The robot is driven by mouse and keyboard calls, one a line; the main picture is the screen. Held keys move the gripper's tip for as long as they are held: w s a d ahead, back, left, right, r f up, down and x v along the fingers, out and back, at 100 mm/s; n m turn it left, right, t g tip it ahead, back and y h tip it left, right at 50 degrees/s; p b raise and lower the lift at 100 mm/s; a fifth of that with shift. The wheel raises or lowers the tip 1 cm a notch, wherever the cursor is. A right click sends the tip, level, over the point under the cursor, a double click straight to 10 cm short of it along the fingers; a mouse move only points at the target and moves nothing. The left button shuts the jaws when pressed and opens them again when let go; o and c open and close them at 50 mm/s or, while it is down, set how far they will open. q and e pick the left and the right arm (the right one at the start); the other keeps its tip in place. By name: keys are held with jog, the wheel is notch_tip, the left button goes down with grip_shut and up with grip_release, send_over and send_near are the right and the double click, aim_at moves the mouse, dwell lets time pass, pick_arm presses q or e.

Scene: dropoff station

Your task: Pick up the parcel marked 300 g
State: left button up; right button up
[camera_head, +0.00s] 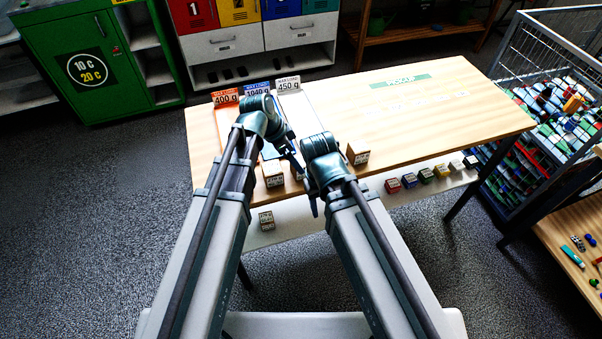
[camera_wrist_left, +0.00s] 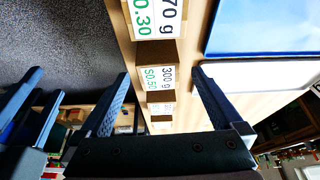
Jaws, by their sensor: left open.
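The parcel marked 300 g (camera_wrist_left: 160,77) is a small brown box with a white label, also reading $0.50, in the left wrist view. My left gripper (camera_wrist_left: 161,74) is open, with one finger on each side of this parcel in that view; I cannot tell if they touch it. In the head view my left gripper (camera_head: 292,160) points down at the table's near edge, over a parcel (camera_head: 296,174) that it largely hides. My right gripper (camera_head: 314,205) hangs beside it at the near edge; its jaws are too small to judge.
A parcel ending in 70 g (camera_wrist_left: 157,20) sits close by. Other parcels stand on the table (camera_head: 272,173), (camera_head: 357,152) and on the lower shelf (camera_head: 266,220). Trays with signs 400 g (camera_head: 226,97), 1040 g (camera_head: 257,90) and 450 g (camera_head: 288,84) lie behind. The table's right side (camera_head: 440,110) is clear.

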pick_arm(q)
jog(key=shift+f, duration=0.1)
jog(key=shift+d+f, duration=0.1)
jog(key=shift+f, duration=0.05)
jog(key=b+x, duration=0.4)
jog(key=x, duration=0.1)
jog(key=shift+d+b, duration=0.1)
jog(key=shift+b, duration=0.3)
jog(key=shift+c, duration=0.2)
grip_shut()
